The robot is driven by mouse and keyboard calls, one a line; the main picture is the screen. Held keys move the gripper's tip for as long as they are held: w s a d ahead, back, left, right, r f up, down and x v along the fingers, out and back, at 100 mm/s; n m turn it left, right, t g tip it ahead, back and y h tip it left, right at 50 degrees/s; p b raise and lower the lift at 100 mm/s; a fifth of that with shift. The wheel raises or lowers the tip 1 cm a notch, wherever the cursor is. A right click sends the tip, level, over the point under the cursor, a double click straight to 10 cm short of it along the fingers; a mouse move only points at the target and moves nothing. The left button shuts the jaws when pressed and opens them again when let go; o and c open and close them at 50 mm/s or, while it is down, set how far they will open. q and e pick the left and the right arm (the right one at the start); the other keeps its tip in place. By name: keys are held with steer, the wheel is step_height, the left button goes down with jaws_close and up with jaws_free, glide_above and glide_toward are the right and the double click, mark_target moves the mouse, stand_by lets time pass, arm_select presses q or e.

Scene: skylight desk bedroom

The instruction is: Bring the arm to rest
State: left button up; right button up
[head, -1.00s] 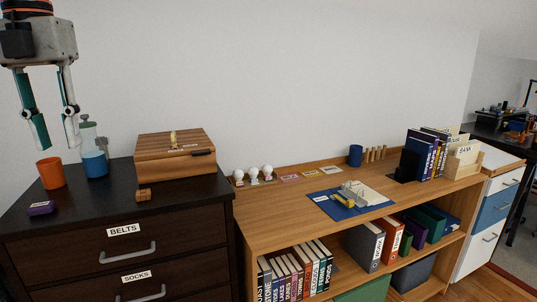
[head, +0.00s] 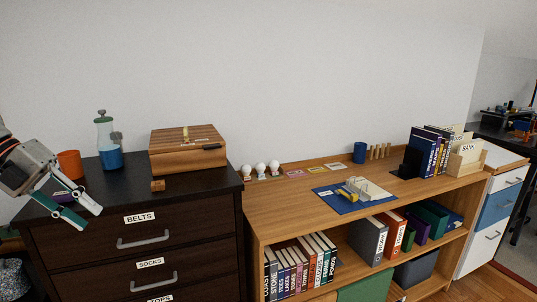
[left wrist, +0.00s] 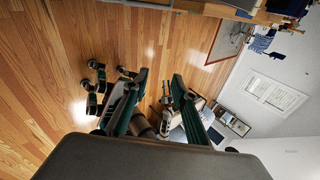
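My left gripper (head: 93,218) is at the left edge of the head view, pointing down and right in front of the dark dresser's left end. Its two green-and-grey fingers are apart with nothing between them. In the left wrist view the gripper (left wrist: 160,78) also shows its fingers apart, with wood floor and distant furniture beyond. My right gripper is in neither view.
The dark dresser (head: 200,207) carries an orange cup (head: 69,164), a blue-based bottle (head: 109,145), a wooden box (head: 187,150) and a small wooden block (head: 158,185). A purple item is partly hidden behind the fingers. A wooden shelf unit (head: 275,215) stands to the right.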

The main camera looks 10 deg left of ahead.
arm_select(q)
steer(key=s+d+f+n+t, duration=0.15)
steer(key=f+n+t, duration=0.3)
steer(key=f, duration=0.65)
steer(key=s+d+f+n+t, duration=0.1)
steer(key=d+f+n+t, duration=0.15)
steer(key=f+n, duration=0.6)
steer(key=s+d+f+n+t, duration=0.1)
steer(key=d+f+n+t, duration=0.3)
steer(key=f, duration=1)
steer(key=s+d+f+n+g+y, duration=0.1)
steer(key=s+d+f+n+y, duration=0.1)
steer(key=s+d+f+n, duration=0.3)
steer(key=s+d+f+n+g+y, duration=0.1)
steer(key=s+d+f+n+y, duration=0.1)
steer(key=s+d+f+n, duration=0.3)
steer(key=s+d+f, duration=0.1)
steer(key=d+f, duration=0.3)
steer(key=d, duration=0.4)
steer(key=shift+s+f+g+y, duration=0.25)
steer(key=shift+f+g+y, duration=0.05)
steer(key=shift+f, duration=0.1)
